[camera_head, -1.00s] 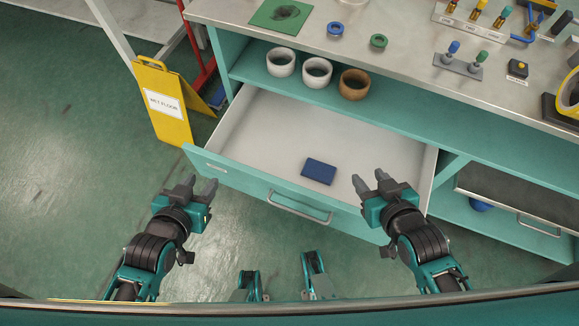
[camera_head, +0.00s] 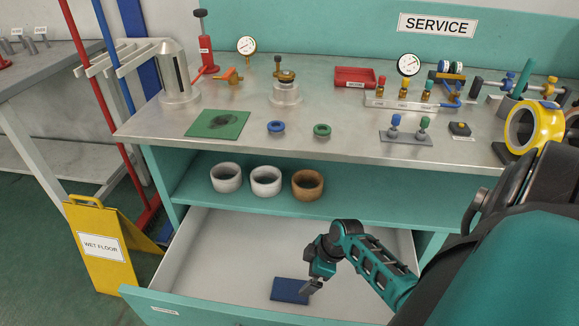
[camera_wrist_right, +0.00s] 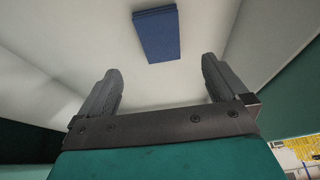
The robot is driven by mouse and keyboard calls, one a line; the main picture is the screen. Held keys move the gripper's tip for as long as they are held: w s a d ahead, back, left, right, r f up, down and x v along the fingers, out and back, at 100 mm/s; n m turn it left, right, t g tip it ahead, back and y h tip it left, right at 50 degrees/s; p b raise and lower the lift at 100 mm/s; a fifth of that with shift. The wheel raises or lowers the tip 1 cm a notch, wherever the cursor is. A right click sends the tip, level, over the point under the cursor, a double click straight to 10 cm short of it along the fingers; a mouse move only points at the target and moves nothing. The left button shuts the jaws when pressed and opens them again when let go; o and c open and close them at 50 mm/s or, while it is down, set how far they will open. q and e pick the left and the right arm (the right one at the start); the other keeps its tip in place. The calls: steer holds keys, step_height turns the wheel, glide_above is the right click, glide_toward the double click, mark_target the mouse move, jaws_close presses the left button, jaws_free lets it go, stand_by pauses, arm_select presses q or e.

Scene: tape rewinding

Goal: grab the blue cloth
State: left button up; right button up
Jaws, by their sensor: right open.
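The blue cloth (camera_head: 289,290) is a small dark blue folded rectangle lying flat on the floor of the open drawer (camera_head: 215,245). My right gripper (camera_head: 312,287) is down in the drawer at the cloth's right end in the head view. In the right wrist view the cloth (camera_wrist_right: 157,35) lies beyond the fingertips, centred a little left of the middle of the gap. The right gripper (camera_wrist_right: 160,82) is open, with its fingers apart and nothing between them. My left gripper is not in view.
Two white rings (camera_head: 226,177) and a brown ring (camera_head: 307,185) stand on the shelf above the drawer. The metal worktop (camera_head: 250,148) holds tools and a yellow tape roll (camera_head: 534,126). A yellow wet floor sign (camera_head: 100,245) stands left of the drawer.

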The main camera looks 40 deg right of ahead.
steer(key=b, duration=0.2)
glide_above(290, 289)
steer(key=s+d, duration=0.2)
step_height(290, 289, down, 5)
steer(key=shift+s+r, duration=0.1)
steer(key=b+x, duration=0.2)
steer(key=x, duration=0.2)
steer(key=shift+a+b, duration=0.15)
steer(key=shift+b, duration=0.15)
steer(key=shift+w+f, duration=0.25)
steer(key=shift+f, duration=0.25)
steer(key=shift+a, duration=0.1)
steer(key=c, duration=1.1)
